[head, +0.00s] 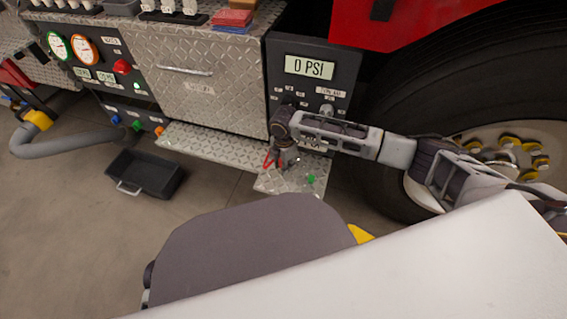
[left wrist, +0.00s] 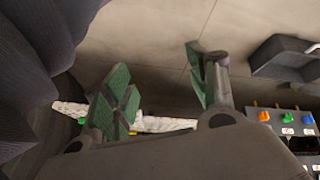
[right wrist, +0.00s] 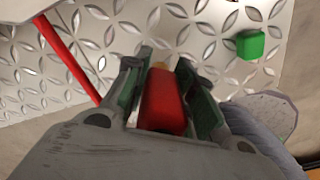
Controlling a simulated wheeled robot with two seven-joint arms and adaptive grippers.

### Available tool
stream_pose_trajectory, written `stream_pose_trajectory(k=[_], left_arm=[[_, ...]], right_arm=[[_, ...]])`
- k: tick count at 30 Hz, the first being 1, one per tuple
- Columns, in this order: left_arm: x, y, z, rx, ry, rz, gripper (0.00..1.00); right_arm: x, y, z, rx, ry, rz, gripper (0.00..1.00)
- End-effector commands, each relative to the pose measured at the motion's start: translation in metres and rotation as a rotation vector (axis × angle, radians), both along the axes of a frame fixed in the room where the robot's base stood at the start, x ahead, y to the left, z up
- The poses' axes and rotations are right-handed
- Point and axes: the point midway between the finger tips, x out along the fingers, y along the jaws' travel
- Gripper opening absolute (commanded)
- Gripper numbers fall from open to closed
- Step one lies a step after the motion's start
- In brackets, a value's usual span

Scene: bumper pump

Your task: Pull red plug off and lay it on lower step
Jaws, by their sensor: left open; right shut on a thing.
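The red plug (right wrist: 163,102) is held between the green-padded fingers of my right gripper (right wrist: 168,92), right above the diamond-plate lower step (right wrist: 90,30). I cannot tell whether it touches the plate. In the head view, my right gripper (head: 284,163) points down over the lower step (head: 268,186) below the 0 PSI panel, and the plug is not clearly visible. My left gripper (left wrist: 165,85) is open and empty, away from the step (left wrist: 170,124); it is not seen in the head view.
A green block (head: 311,180) lies on the lower step, also in the right wrist view (right wrist: 251,44). A red bar (right wrist: 72,62) stands near the right gripper. A black tray (head: 145,175) is on the floor. The truck tyre (head: 385,120) is right of the step.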

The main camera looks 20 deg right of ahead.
Motion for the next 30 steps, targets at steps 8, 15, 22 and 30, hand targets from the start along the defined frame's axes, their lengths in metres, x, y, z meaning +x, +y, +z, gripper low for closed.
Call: stream_pose_trajectory(k=[8,15,22,30], left_arm=[[0.009,0.000,0.010,0.000,-0.018,0.000,0.58],[0.013,-0.001,0.012,0.000,-0.023,0.001,0.58],[0.012,-0.001,0.012,0.000,-0.021,0.000,0.58],[0.005,-0.001,0.008,0.000,-0.010,0.000,0.58]], right_arm=[[0.000,0.001,-0.014,0.002,0.001,0.000,0.00],[0.000,0.001,-0.017,0.001,0.000,0.000,0.00],[0.000,0.001,-0.017,0.001,0.000,0.000,0.32],[0.000,0.001,-0.017,0.001,0.000,0.000,0.51]])
